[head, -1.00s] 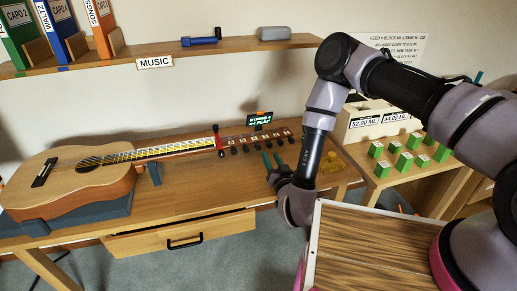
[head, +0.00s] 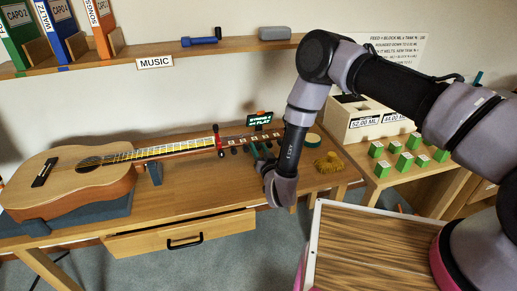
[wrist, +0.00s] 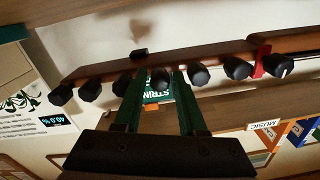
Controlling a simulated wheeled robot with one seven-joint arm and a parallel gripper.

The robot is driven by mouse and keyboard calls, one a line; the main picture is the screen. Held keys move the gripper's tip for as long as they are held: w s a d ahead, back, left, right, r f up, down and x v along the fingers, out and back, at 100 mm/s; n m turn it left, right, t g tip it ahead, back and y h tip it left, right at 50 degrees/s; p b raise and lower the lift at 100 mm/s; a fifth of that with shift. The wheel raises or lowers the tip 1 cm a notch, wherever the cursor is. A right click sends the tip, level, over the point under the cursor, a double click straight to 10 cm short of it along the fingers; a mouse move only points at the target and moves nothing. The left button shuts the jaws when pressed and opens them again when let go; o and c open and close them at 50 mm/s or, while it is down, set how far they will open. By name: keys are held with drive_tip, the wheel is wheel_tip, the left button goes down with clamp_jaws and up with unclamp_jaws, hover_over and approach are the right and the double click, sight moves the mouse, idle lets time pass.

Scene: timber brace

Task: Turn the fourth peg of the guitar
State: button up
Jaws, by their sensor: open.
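The guitar (head: 75,170) lies with its neck pointing right and a red clamp (head: 217,140) near the headstock. Black pegs line the headstock edge below the neck in the head view. My gripper (head: 262,151) is at the headstock, partly hidden by my own wrist. In the wrist view, my gripper (wrist: 159,76) is open, with its two green fingers on either side of one black peg (wrist: 160,80). This is the third peg left of the red clamp (wrist: 261,62) there. I cannot tell whether a finger touches it.
A yellow item (head: 328,163) and a round green-rimmed item (head: 313,140) lie to the right. The drawer (head: 180,236) juts out below. Green blocks (head: 404,161) stand on the right-hand table.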

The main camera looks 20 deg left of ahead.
drive_tip(key=shift+w, duration=0.1)
clamp_jaws()
drive_tip(key=shift+n, duration=0.4)
drive_tip(key=n, duration=0.3)
drive_tip(key=shift+n, duration=1.9)
unclamp_jaws()
